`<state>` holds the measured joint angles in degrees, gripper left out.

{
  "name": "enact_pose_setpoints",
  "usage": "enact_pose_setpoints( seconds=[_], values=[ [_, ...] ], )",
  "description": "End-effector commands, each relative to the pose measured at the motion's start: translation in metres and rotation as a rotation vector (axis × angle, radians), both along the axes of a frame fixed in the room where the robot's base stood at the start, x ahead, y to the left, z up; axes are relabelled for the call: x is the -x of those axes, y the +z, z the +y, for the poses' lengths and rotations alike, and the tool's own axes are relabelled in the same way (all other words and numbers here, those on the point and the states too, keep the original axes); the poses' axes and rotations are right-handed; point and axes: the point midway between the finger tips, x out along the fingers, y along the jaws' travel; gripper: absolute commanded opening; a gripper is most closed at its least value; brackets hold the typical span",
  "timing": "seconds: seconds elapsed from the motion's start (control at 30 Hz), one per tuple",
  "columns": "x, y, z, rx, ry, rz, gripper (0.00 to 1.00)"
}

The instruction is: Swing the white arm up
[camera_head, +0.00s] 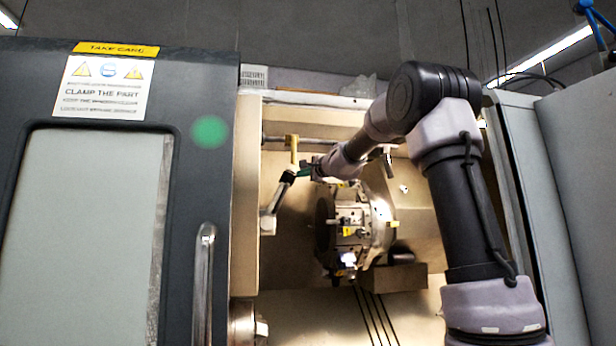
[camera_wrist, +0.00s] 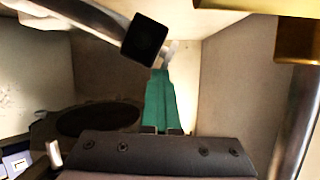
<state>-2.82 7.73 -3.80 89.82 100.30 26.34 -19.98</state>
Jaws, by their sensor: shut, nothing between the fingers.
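The white arm (camera_head: 276,200) is a thin pale bar at the left inside the machine opening. It slants up and right from a pale mount (camera_head: 267,224) to a black block (camera_head: 288,177). In the wrist view a pale grey bar (camera_wrist: 90,14) runs from the top left to the black block (camera_wrist: 145,40). My gripper (camera_head: 304,172) is just right of the block in the head view. Its green fingers (camera_wrist: 161,72) are shut and empty, with tips close below the block. I cannot tell whether they touch it. A small whitish piece (camera_wrist: 171,50) shows beyond the tips.
A tool turret (camera_head: 365,225) stands below and right of my gripper. The dark door (camera_head: 185,200) borders the opening at left; a grey cabinet (camera_head: 580,190) stands at right.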

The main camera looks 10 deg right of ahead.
Motion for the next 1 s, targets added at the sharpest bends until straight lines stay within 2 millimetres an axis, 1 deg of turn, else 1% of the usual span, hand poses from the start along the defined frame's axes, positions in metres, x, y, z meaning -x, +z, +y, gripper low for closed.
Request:
enact_pose_setpoints(
  seconds=[0.03,0.17,0.37,0.83,1.0],
  values=[
    [0.009,0.032,0.034,0.012,0.053,-0.056,0.00],
    [0.010,0.037,0.043,0.014,0.054,-0.058,0.00],
    [0.008,0.036,0.045,0.011,0.046,-0.050,0.00],
    [0.006,0.034,0.043,0.010,0.037,-0.045,0.00],
    [0.005,0.036,0.035,0.008,0.037,-0.045,0.00]
  ],
)
